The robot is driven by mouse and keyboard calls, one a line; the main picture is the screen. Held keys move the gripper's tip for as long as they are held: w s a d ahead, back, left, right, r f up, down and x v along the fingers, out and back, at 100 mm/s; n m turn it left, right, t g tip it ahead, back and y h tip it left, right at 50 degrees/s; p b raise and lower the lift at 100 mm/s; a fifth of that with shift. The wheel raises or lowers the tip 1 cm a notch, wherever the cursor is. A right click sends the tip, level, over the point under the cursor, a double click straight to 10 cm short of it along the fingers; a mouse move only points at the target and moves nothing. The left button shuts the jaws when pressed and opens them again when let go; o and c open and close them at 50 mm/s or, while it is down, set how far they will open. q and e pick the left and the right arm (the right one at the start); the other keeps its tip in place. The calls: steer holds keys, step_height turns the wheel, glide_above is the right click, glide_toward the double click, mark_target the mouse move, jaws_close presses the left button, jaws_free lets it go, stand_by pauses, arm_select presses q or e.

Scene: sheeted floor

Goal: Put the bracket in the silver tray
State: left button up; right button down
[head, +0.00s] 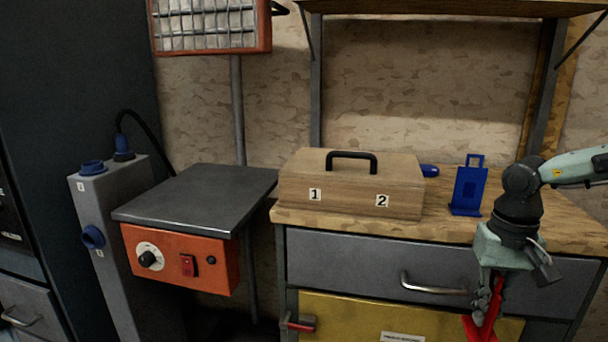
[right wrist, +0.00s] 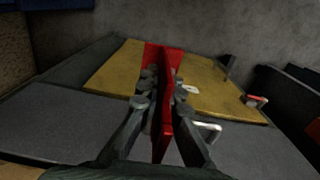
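My right gripper (head: 490,290) hangs fingers down in front of the bench at the right. It is shut on a red bracket-like part (head: 485,322), whose lower end spreads out below the fingers. In the right wrist view, the fingers of the right gripper (right wrist: 160,95) press on both sides of the red part's thin plate (right wrist: 163,130). A blue bracket-like stand (head: 468,192) stands upright on the bench, left of my right arm. I see no tray that is clearly the silver one. My left gripper is not in view.
A wooden box (head: 350,185) with a black handle stands on the wooden bench (head: 560,225). Below are a grey drawer (head: 345,265) and a yellow door (head: 350,318). A grey metal plate (head: 195,197) tops an orange control box (head: 180,258), clear of objects.

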steer(key=s+d+r+m, duration=0.1)
steer(key=d+m, duration=0.1)
steer(key=d, duration=0.4)
steer(key=s+d+r+m, duration=0.1)
steer(key=s+d+r, duration=0.1)
steer(key=d, duration=0.4)
steer(key=s+d+f+m, duration=0.2)
steer(key=s+d+f, duration=0.2)
steer(key=s+d, duration=0.1)
steer(key=w+a+f+n, duration=0.1)
steer(key=a+f, duration=0.2)
steer(key=a, duration=0.4)
steer(key=w+a+f+n, duration=0.1)
steer(key=a+f, duration=0.3)
steer(key=a, duration=0.2)
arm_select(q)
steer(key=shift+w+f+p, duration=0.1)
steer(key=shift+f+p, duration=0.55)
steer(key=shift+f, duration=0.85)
arm_select(e)
steer(key=w+a+r+n, duration=0.2)
steer(key=a, duration=0.6)
steer(key=w+a+r+n, duration=0.2)
steer(key=a+r+n, duration=0.1)
steer(key=a, duration=0.4)
steer(key=shift+w+a, duration=0.25)
steer(key=shift+a, duration=0.1)
